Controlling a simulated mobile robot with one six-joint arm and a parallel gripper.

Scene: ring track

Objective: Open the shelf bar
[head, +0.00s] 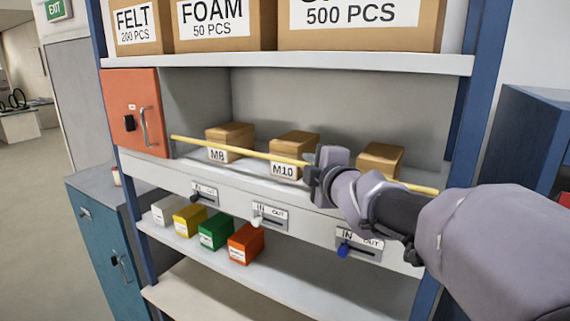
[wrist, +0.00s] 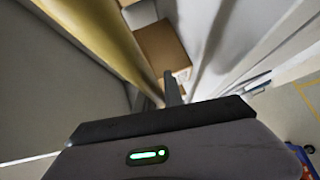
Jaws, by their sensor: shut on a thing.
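The shelf bar (head: 231,149) is a thin yellow rod that slants across the front of the middle shelf, from the orange cabinet side down to the right. My gripper (head: 318,168) is shut on the bar near its middle, and hides a short part of it. In the wrist view the bar (wrist: 92,38) runs large from the top left towards the jaws (wrist: 172,92). Whether the bar's ends are fastened is not clear; my arm covers part of its right half.
Small cardboard boxes labelled M8 (head: 230,137) and M10 (head: 294,147) stand behind the bar, with a third box (head: 380,159) to the right. Sliders marked IN and OUT line the shelf front (head: 232,200). Coloured bins (head: 214,232) sit below. A blue cabinet (head: 535,135) stands at right.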

